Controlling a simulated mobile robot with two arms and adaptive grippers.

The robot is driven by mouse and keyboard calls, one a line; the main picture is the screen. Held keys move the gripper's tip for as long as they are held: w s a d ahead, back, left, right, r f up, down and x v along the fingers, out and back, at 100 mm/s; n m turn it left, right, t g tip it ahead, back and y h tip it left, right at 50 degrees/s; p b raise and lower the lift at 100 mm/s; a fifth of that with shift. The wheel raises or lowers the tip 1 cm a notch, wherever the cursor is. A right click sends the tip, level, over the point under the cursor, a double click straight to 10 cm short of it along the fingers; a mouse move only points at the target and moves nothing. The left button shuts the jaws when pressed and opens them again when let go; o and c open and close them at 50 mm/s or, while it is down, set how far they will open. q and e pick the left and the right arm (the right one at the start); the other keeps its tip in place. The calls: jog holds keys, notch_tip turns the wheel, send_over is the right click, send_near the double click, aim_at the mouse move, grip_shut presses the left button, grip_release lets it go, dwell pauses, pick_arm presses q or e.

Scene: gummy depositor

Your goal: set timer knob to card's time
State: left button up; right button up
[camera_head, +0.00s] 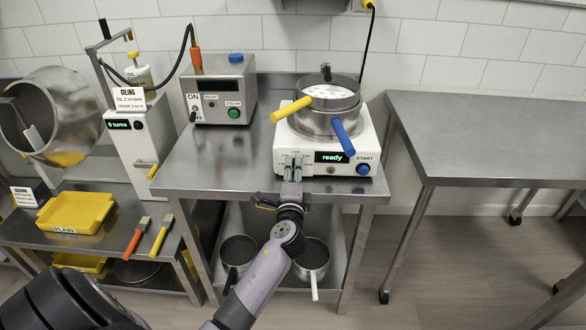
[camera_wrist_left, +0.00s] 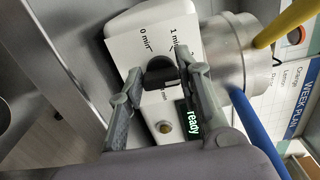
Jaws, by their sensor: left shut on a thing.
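The white depositor machine (camera_head: 283,154) stands on the steel table, with its display (camera_head: 331,157) reading "ready". My left gripper (camera_head: 292,168) is at the left of its front panel. In the left wrist view the black timer knob (camera_wrist_left: 160,72) sits between the two fingers of my left gripper (camera_wrist_left: 158,78), which is shut on it. Labels "0 min" and "1 min" show around the knob; another label is partly hidden by a finger. A blue START button (camera_head: 363,169) is at the right of the panel. My right gripper is not in view.
A steel pot with a yellow handle (camera_head: 292,109) and a blue handle (camera_head: 343,138) sits on the machine. A grey control box (camera_head: 220,90) stands to the left. A card headed "WEEK PLAN" (camera_wrist_left: 303,96) shows at the right edge of the wrist view. The right table (camera_head: 490,130) is bare.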

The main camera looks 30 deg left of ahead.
pick_arm(q)
jog(key=m+p, duration=0.1)
jog(key=m, duration=0.2)
jog(key=m+p, duration=0.1)
jog(key=m, duration=0.1)
jog(key=shift+r+m+p, duration=0.25)
jog(key=shift+m+p, duration=0.05)
jog(key=shift+p, duration=0.05)
jog(key=shift+d+m+p, duration=0.15)
jog(key=shift+m+p, duration=0.8)
jog(key=shift+m, duration=0.85)
jog(key=shift+f, duration=0.15)
jog(key=o, duration=1.1)
jog(key=shift+w, duration=0.1)
jog(key=shift+o, duration=0.2)
jog(key=v, duration=1.2)
